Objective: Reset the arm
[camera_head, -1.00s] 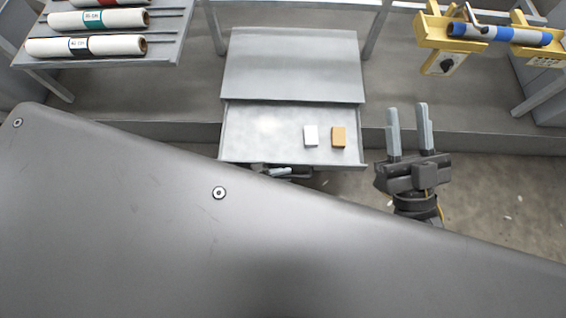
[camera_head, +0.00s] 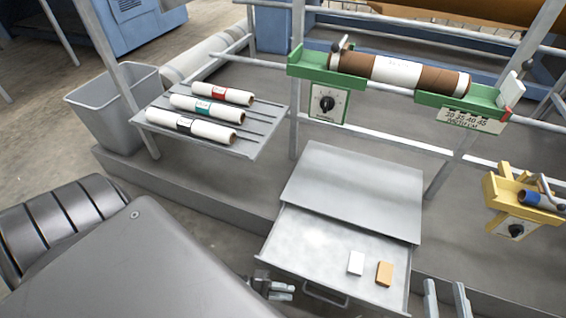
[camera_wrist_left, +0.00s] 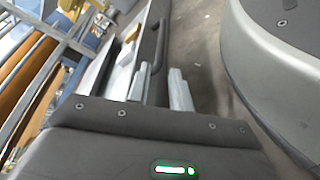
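My left gripper (camera_head: 282,291) is at the front left of the pulled-out drawer (camera_head: 290,250), left of its handle (camera_head: 325,294). In the left wrist view the left gripper (camera_wrist_left: 160,88) has its two grey fingers apart with nothing between them. The drawer's dark handle also shows beyond the fingers in that view (camera_wrist_left: 158,42). My right gripper (camera_head: 446,298) is at the bottom edge of the head view, right of the drawer. Its two fingers stand apart and empty; the rest of it is cut off.
The drawer holds a white block (camera_head: 356,263) and an orange block (camera_head: 384,273). A rack (camera_head: 262,134) with three rolls stands left. A green holder (camera_head: 318,66) carries a brown roll (camera_head: 358,65). A yellow holder (camera_head: 508,205) is at right. A grey bin (camera_head: 110,112) stands far left.

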